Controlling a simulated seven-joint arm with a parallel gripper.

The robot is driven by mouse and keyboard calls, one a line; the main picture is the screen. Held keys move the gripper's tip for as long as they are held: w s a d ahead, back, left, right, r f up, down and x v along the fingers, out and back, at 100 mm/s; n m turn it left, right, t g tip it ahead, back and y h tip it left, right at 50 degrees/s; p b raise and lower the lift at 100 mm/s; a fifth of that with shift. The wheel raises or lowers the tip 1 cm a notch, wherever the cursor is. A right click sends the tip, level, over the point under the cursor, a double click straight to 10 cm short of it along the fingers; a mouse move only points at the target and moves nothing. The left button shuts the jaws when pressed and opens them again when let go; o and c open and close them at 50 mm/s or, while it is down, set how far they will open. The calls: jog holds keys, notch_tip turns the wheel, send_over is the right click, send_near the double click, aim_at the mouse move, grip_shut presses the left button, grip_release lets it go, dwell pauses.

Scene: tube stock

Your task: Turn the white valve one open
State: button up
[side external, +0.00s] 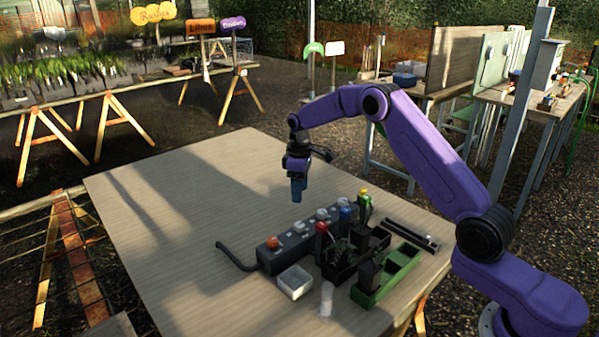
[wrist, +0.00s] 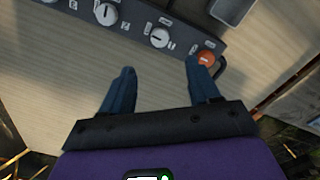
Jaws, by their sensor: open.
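A dark grey valve bar (side external: 283,255) lies on the table, with an orange knob (side external: 272,243) at its left end and white knobs along it, including one beside the orange (side external: 298,228) and one farther along (side external: 322,214). The wrist view shows the orange knob (wrist: 206,58) and white knobs with pointer marks (wrist: 160,37), (wrist: 107,13). The labels are too small to read, so I cannot tell which is valve one. My gripper (side external: 298,190) is above the table behind the bar, pointing down. Its blue fingers (wrist: 160,70) are apart and empty, touching no knob.
A black hose (side external: 236,258) runs from the bar's left end. In front stand a white bin (side external: 295,284), a white cylinder (side external: 326,299), a green tray (side external: 400,272) and a black rack (side external: 343,268) with red-, blue- and yellow-topped items. The table's left (side external: 160,220) is clear.

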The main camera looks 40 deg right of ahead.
notch_tip(320, 180, up, 5)
jog(key=shift+r, duration=0.15)
dwell(0.3)
jog(key=s+a+r+n, duration=0.1)
jog(key=s+a+r, duration=0.2)
jog(key=s+a, duration=0.55)
jog(key=s+a+r+n, duration=0.25)
jog(key=s+a, duration=0.35)
jog(key=s, duration=0.5)
jog(key=s+d+n, duration=0.1)
jog(key=s+d, duration=0.1)
jog(key=s, duration=1.1)
jog(key=s+d+f+n, duration=0.1)
jog(key=s+d, duration=0.2)
jog(key=s, duration=1)
jog(key=shift+s, duration=0.3)
